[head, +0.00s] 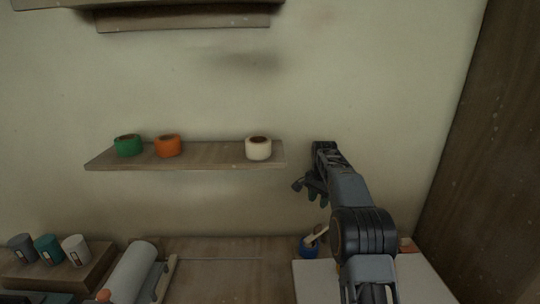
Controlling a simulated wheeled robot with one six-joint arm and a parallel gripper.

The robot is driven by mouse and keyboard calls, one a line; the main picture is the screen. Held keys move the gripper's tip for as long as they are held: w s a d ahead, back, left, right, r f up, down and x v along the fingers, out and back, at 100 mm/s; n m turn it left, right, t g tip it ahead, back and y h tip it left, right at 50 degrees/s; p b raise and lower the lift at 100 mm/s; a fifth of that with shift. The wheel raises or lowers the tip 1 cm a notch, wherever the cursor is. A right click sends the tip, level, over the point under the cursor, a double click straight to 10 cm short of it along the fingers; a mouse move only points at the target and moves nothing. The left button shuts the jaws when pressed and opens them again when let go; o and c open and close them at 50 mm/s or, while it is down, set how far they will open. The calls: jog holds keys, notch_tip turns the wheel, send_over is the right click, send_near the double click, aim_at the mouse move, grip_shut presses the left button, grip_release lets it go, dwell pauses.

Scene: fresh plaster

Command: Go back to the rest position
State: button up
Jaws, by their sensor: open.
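My gripper (309,190) is in the head view, right of the middle, at the end of my raised arm. It is open, and I see nothing held in it. It hangs in front of the wall, to the right of the wall shelf's right end and above the bench. My arm hides part of the bench and of the things behind it.
A dark wooden panel (470,160) stands right.

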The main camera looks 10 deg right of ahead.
jog(key=f+n, duration=0.1)
jog(key=f, duration=0.1)
jog(key=s+f+n, duration=0.1)
jog(key=f, duration=0.1)
jog(key=shift+s+a+n, duration=0.1)
jog(key=shift+n, duration=0.2)
jog(key=s+a+r+n+t, duration=0.1)
jog(key=s+a+n, duration=0.1)
jog(key=s, duration=0.8)
jog(key=s+a+r+n+t, duration=0.1)
jog(key=s+a+r+n, duration=0.1)
jog(key=s, duration=0.9)
jog(key=s+a+r+n+t, duration=0.2)
jog(key=s+a+n, duration=0.1)
jog(key=s, duration=0.8)
jog(key=shift+a+r+n, duration=0.2)
jog(key=shift+a+n, duration=0.2)
jog(key=shift+n, duration=0.4)
